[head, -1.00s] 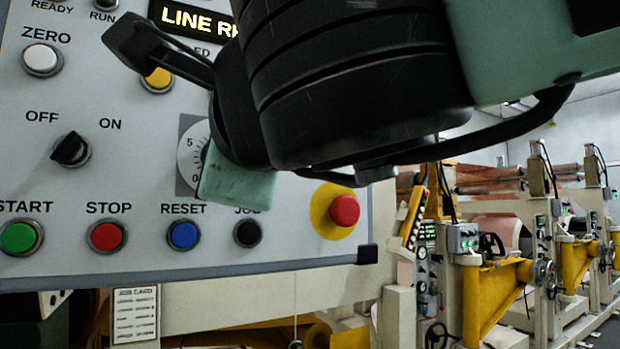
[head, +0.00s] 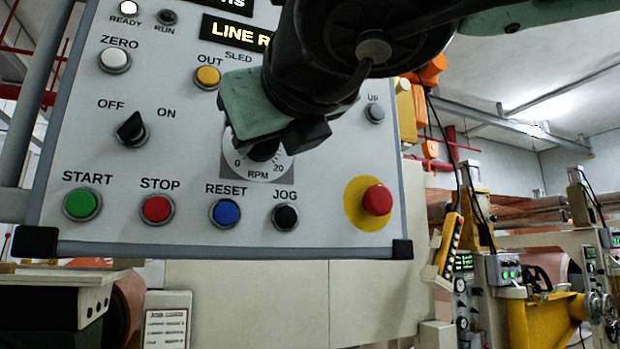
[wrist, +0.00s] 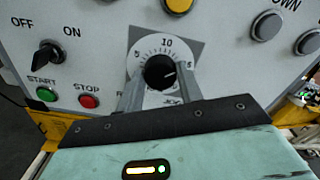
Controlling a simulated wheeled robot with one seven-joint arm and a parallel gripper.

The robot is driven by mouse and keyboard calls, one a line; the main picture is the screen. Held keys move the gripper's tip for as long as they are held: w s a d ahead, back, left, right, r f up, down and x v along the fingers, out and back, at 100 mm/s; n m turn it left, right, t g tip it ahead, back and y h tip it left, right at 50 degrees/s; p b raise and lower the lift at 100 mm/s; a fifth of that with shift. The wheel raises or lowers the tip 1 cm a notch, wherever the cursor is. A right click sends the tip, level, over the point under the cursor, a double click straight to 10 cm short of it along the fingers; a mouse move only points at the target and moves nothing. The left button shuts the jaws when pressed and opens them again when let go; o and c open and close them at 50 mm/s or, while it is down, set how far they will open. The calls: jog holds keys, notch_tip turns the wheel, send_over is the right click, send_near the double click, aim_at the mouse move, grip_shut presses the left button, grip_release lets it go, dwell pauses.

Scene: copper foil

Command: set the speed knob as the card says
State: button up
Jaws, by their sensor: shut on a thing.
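The speed knob (wrist: 160,72) is a round black knob on a white RPM dial (wrist: 146,50) with a grey square backing. In the wrist view, my gripper (wrist: 160,86) has one finger on each side of the knob and is shut on it. A pale pointer line on the knob seems to aim right, near the 15. In the head view, my gripper (head: 290,133) covers most of the dial, and only the knob's lower edge (head: 264,153) shows. The job card (head: 167,326) is at the bottom left, its text too small to read.
On the panel, START (head: 82,204), STOP (head: 157,208), RESET (head: 225,213) and JOG (head: 285,217) buttons line up below the dial. A red mushroom button (head: 377,200) is to the right. An OFF/ON switch (head: 132,129) is to the left.

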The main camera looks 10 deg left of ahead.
jog(key=shift+f+m+b, duration=0.15)
jog(key=shift+m+b, duration=0.65)
jog(key=shift+m, duration=0.4)
jog(key=o, duration=1)
jog(key=shift+b+v, duration=3.4)
jog(key=shift+v, duration=5.3)
jog(key=shift+a, duration=0.1)
